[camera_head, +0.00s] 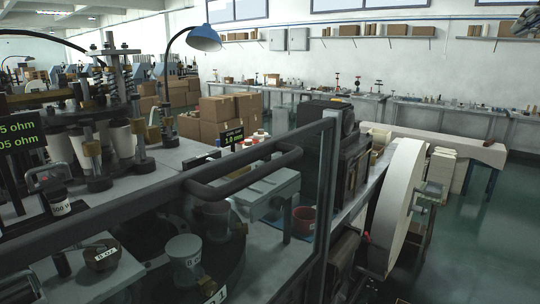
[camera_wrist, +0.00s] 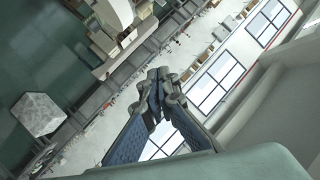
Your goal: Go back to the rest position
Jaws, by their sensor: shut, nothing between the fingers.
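My gripper (camera_wrist: 158,78) shows in the wrist view, with its two blue-sided fingers meeting at the tips. It is shut and empty. Behind it the room appears tilted, with windows and a wall shelf in the distance, and nothing touches the fingers.
In the head view, a machine with a dark guard frame (camera_head: 328,190) fills the front. A large white paper roll (camera_head: 397,205) stands to its right. A blue lamp (camera_head: 204,38) hangs above. Cardboard boxes (camera_head: 216,118) are stacked behind. The green floor (camera_head: 490,215) at right is clear.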

